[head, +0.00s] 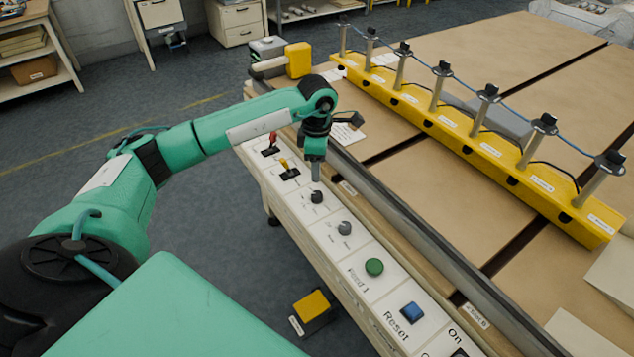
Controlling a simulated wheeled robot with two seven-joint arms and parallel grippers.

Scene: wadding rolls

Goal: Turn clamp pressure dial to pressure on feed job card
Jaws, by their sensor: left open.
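A row of controls runs along the white control panel (290,202) at the table's near edge. A black dial (317,197) and a grey dial (344,228) sit mid-panel; their small labels are too small to read, so I cannot tell which is clamp pressure. My left gripper (316,181) is open and points down just above the black dial. I cannot tell whether its fingers touch or straddle the dial. A white card (347,133) lies behind the gripper, partly hidden, its text unreadable; I cannot tell if it is the feed job card. My right gripper is not in view.
Red (272,139) and yellow (284,163) levers stand at the panel's far end. A green button (374,267) and blue Reset button (411,313) are nearer. A yellow clamp bar (475,145) with several posts crosses the table. A yellow pedal (311,304) is on the floor.

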